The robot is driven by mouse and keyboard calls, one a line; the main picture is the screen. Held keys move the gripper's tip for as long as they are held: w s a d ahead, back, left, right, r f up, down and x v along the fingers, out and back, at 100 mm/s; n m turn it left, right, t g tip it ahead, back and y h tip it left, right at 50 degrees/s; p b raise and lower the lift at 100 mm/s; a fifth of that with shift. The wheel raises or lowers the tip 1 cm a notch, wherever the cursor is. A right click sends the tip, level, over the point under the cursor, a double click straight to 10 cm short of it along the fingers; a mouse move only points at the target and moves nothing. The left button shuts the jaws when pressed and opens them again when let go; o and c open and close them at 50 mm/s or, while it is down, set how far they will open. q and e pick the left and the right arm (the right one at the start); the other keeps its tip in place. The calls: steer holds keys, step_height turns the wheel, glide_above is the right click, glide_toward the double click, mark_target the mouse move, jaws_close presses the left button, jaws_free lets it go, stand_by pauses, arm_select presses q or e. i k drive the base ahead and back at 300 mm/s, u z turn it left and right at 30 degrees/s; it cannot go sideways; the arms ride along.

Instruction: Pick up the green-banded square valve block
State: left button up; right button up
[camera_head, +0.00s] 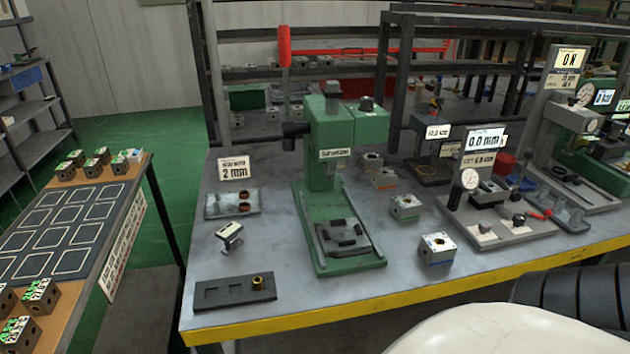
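Several square valve blocks stand on the grey workbench (285,285). One pale block (406,208) right of the green press seems to have a greenish edge, but its band is too small to be sure of. A nearer pale block (437,249) has a dark round bore on top and a small blue mark on its front. Smaller blocks (383,179) sit behind them. More blocks with green and white tops stand on the left table, at its back (65,171) and front (40,296). Neither of my grippers is in view.
A green press (335,130) with a red-handled lever stands mid-bench. A gauge stand (490,215) reading 0.0 mm is at right. A dark tray (235,292) lies front left. The bench's front edge is yellow. Left table (75,225) has empty marked squares.

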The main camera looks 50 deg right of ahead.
mark_target(403, 211)
steer(key=u, duration=0.9)
steer(key=k, duration=1.2)
steer(key=z, duration=0.8)
